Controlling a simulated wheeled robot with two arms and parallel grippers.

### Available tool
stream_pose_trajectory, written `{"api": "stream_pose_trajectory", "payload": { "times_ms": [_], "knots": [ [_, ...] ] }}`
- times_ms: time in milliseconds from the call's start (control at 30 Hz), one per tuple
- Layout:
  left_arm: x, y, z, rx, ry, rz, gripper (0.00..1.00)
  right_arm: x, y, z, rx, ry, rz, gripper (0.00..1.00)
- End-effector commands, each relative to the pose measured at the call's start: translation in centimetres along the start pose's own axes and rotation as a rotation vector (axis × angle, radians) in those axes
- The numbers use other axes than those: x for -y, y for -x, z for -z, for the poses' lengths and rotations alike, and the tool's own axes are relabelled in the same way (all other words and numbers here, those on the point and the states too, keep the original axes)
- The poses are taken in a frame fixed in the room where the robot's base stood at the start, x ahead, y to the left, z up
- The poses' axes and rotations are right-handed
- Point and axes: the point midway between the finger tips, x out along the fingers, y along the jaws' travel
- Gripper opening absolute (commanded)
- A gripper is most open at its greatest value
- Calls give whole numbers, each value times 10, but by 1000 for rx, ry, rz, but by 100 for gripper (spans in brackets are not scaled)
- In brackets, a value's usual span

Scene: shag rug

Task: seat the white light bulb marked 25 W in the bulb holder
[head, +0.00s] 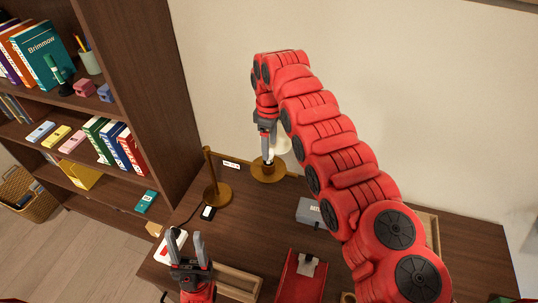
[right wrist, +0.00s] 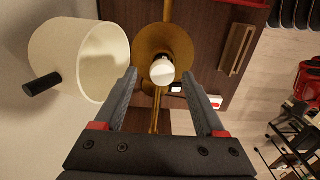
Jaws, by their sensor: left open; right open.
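The white bulb (right wrist: 162,72) shows in the right wrist view, its round end towards the camera, in front of a round brass piece (right wrist: 150,42). Its marking is not readable, and I cannot tell how deep it sits in a holder. My right gripper (right wrist: 159,76) is open, its fingertips on either side of the bulb with gaps visible. In the head view my right gripper (head: 267,158) is over the rear brass base (head: 268,176), and hides most of what is there. My left gripper (head: 186,240) is open and empty over the desk's front left.
A cream cylinder with a black knob (right wrist: 75,55) is close left of my right gripper. A brass stand (head: 218,196) with an upright post is left of the rear base. A grey box (head: 310,212) and a red tray (head: 290,285) are on the desk (head: 255,225). A bookshelf (head: 160,80) is at left.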

Motion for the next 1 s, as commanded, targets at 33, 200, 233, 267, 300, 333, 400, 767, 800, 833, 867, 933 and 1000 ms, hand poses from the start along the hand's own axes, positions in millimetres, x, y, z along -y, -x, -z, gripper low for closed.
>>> {"api": "stream_pose_trajectory", "payload": {
  "times_ms": [33, 200, 233, 267, 300, 333, 400, 767, 800, 833, 867, 933, 1000],
  "knots": [
    [0, 11, -2, 0, 0, 0, 50, 0, 6, 1, -4, 0, -4, 72],
    [-1, 15, -2, 0, 0, 0, 50, 2, 34, 3, -3, 2, -1, 72],
    [0, 3, 0, 0, 0, 0, 50, 2, 48, 2, -3, 1, 1, 72],
    [0, -7, 1, 1, 0, 0, 50, 2, 58, 2, -2, 2, 1, 72],
    [1, -14, 2, -1, 0, 0, 50, 2, 66, 2, -2, 2, 1, 72],
    [1, -18, 3, -1, 0, 0, 50, 2, 71, 1, -1, 1, 2, 72],
    [1, -24, 4, 0, 0, 0, 50, 1, 77, 0, 0, -1, 1, 72],
    [2, -30, 5, 0, 0, 0, 50, 1, 83, 0, -1, 0, 0, 72],
    [2, -30, 5, 0, 0, 0, 50, 1, 82, 0, -1, 0, 0, 72],
    [2, -30, 5, 0, 0, 0, 50, 1, 82, 0, -1, 0, 0, 72],
    [2, -30, 5, 0, 0, 0, 50, 1, 82, 0, -1, 0, 0, 72],
    [2, -30, 5, 0, 0, 0, 50, 0, 82, 0, -1, 0, 0, 72],
    [2, -30, 5, 0, 0, 0, 50, 0, 82, 0, -1, 0, 0, 72]
  ]
}}
